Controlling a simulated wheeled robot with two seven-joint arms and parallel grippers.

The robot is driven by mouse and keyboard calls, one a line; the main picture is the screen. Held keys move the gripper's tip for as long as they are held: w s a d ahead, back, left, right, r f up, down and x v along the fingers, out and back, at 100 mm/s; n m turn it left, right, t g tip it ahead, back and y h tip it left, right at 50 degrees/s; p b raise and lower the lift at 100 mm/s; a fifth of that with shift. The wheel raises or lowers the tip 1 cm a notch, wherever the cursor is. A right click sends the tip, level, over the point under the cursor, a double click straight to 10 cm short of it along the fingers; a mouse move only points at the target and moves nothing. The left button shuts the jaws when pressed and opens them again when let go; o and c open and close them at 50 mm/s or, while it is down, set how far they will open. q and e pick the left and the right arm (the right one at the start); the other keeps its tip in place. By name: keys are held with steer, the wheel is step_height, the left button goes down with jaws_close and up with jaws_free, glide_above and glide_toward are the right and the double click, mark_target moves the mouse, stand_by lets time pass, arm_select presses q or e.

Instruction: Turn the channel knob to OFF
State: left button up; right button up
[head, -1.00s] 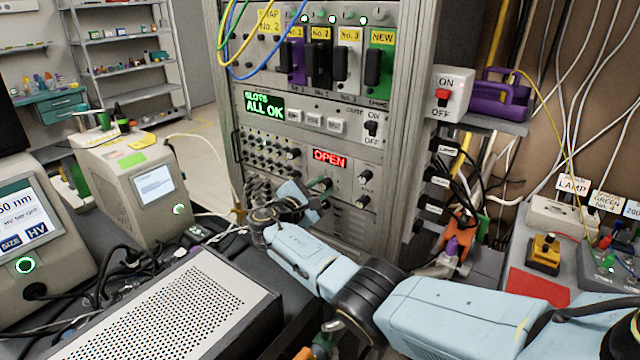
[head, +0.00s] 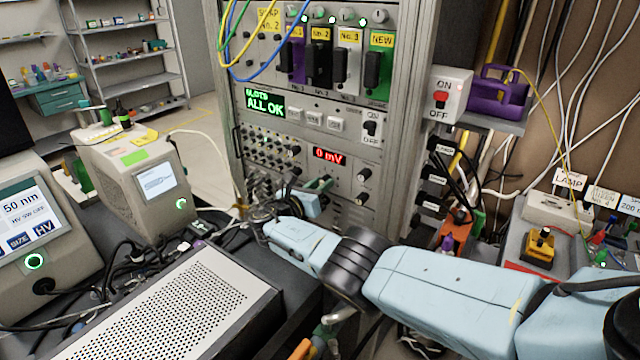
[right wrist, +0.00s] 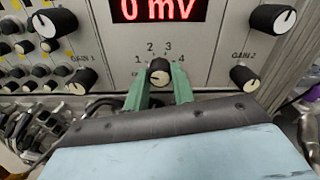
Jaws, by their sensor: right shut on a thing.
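The channel knob (right wrist: 159,72) is a small dark knob with a pale face, ringed by the numbers 1, 2, 3 and 4 on the grey rack panel, below a red display (right wrist: 158,10) reading "0 mV". My left gripper is not in view.
The GAIN 1 knob (right wrist: 80,82) and GAIN 2 knob (right wrist: 244,79) flank the channel knob. Larger knobs (right wrist: 54,22) (right wrist: 272,21) sit above them. Jacks and cables crowd the left of the panel. A perforated metal box (head: 185,310) stands in front of the rack.

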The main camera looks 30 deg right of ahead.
steer(key=shift+f+n, duration=0.15)
steer(key=shift+n, duration=3.55)
steer(key=o, duration=1)
steer(key=p+v, duration=0.5)
steer(key=v, duration=0.8)
steer(key=shift+a, duration=0.25)
steer(key=shift+s+f, duration=0.1)
steer(key=shift+s, duration=0.1)
